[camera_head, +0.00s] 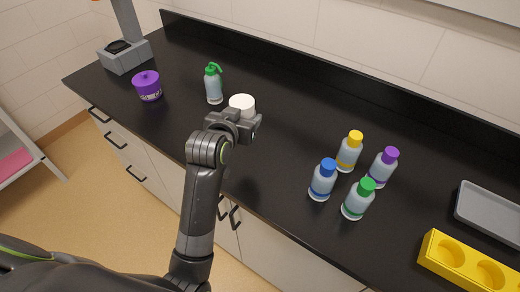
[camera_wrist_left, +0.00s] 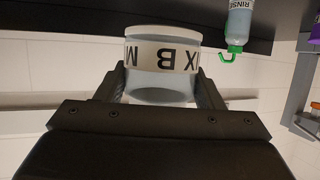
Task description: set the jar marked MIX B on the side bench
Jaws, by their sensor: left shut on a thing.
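The jar marked MIX B (camera_wrist_left: 162,82) has a pale body and a label that shows upside down in the left wrist view. In the head view only its white top (camera_head: 242,101) shows clearly, above the dark worktop (camera_head: 290,130). My left gripper (camera_head: 241,119) is shut on the jar, with one finger on each side of it. The gripper hides the jar's lower part in the head view, and I cannot tell whether it touches the worktop. My right gripper is not in view.
A green-topped rinse bottle (camera_head: 213,86) stands just behind the jar. Several capped bottles (camera_head: 323,180), a yellow rack (camera_head: 466,263) and grey tray (camera_head: 490,211) are right. A white frame (camera_head: 32,150) stands at far left.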

